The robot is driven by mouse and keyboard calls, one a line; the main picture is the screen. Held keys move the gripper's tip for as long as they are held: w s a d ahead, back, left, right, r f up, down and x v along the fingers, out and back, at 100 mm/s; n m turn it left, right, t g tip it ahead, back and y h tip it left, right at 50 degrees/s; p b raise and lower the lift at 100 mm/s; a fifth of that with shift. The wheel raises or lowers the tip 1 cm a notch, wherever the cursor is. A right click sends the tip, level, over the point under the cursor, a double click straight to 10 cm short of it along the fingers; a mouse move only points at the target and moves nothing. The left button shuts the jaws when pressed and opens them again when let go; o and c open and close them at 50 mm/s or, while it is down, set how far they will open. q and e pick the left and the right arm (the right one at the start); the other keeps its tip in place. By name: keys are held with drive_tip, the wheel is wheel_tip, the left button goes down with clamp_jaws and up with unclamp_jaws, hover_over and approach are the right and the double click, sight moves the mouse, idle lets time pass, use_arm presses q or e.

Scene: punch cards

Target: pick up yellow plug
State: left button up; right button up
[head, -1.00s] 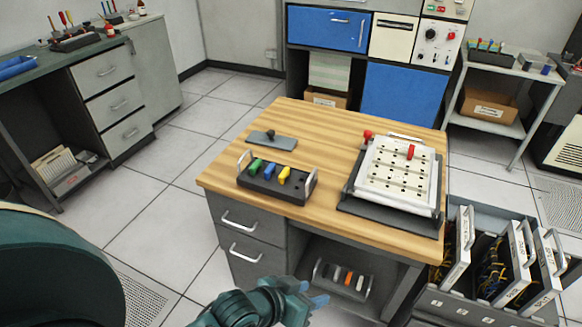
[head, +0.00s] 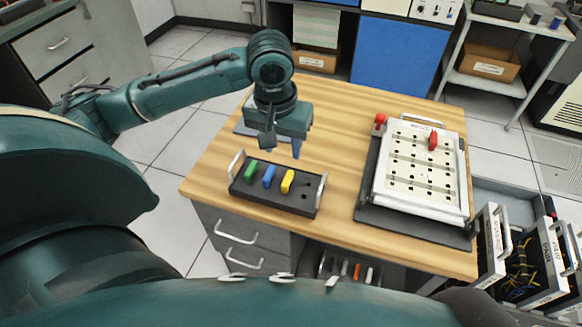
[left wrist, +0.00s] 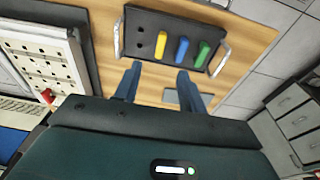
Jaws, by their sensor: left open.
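The yellow plug (head: 288,181) stands in a dark plug rack (head: 262,197) on the wooden desk, right of a blue plug (head: 268,176) and a green plug (head: 251,171). In the left wrist view the yellow plug (left wrist: 161,45) is at the left of the three plugs. My left gripper (head: 283,150) hangs over the desk, above and behind the rack, fingers pointing down. Its fingers (left wrist: 157,85) are apart with nothing between them, clear of the plugs. My right gripper is not in view.
A white pegboard panel (head: 419,178) with a red plug (head: 433,139) lies on a dark base at the desk's right. The rack has metal handles (head: 321,190) at both ends. A grey plate lies partly hidden behind my left gripper. Bare wood separates rack and panel.

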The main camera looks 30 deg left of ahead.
use_arm(q)
hover_over(287, 178)
drive_tip(key=s, duration=0.2)
drive_tip(key=f, duration=0.6)
drive_tip(key=shift+w+f+b, duration=0.25)
drive_tip(key=shift+b, duration=0.1)
drive_tip(key=shift+w+f, duration=0.25)
drive_tip(key=shift+f, duration=0.75)
drive_tip(key=shift+w+f, duration=0.2)
drive_tip(key=shift+f, duration=0.8)
drive_tip(key=shift+w+f, duration=0.25)
drive_tip(key=shift+f, duration=0.75)
clamp_jaws()
